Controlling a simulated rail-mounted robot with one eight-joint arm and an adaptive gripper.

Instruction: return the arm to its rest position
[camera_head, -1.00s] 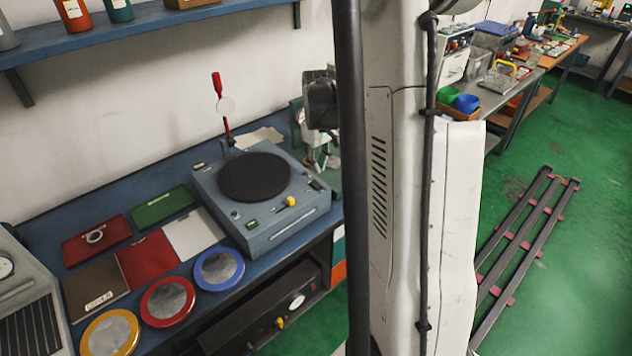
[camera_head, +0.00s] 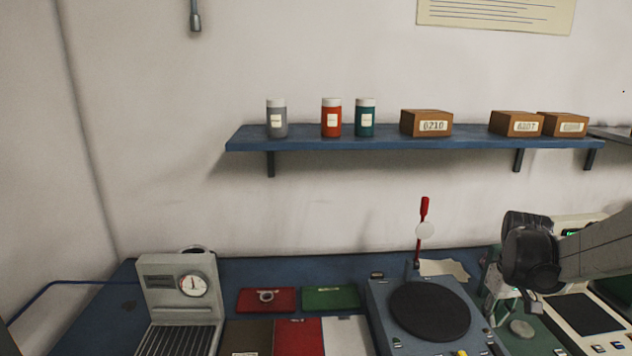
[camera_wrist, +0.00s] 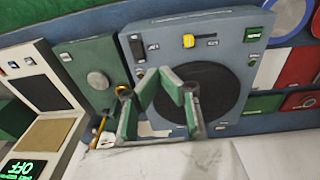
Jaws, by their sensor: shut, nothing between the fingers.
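My gripper (camera_wrist: 166,80) is shut and empty in the wrist view, its two fingers meeting over the blue-grey turntable unit. In the head view my arm comes in from the right edge, and its black wrist hangs above the bench, right of the turntable unit (camera_head: 385,313). The gripper there is partly hidden behind the wrist, and its fingertips are not clear. The unit's black round platter (camera_head: 430,312) is bare. A small metal ring (camera_head: 266,296) lies on a red tray at the left.
A red-handled lever (camera_head: 423,212) stands upright behind the platter. A grey gauge press (camera_head: 180,302) stands at the left. A blue wall shelf (camera_head: 385,145) holds bottles and boxes. A green unit (camera_wrist: 88,75) and a panel with a lit OFF display (camera_wrist: 22,170) stand beside the turntable.

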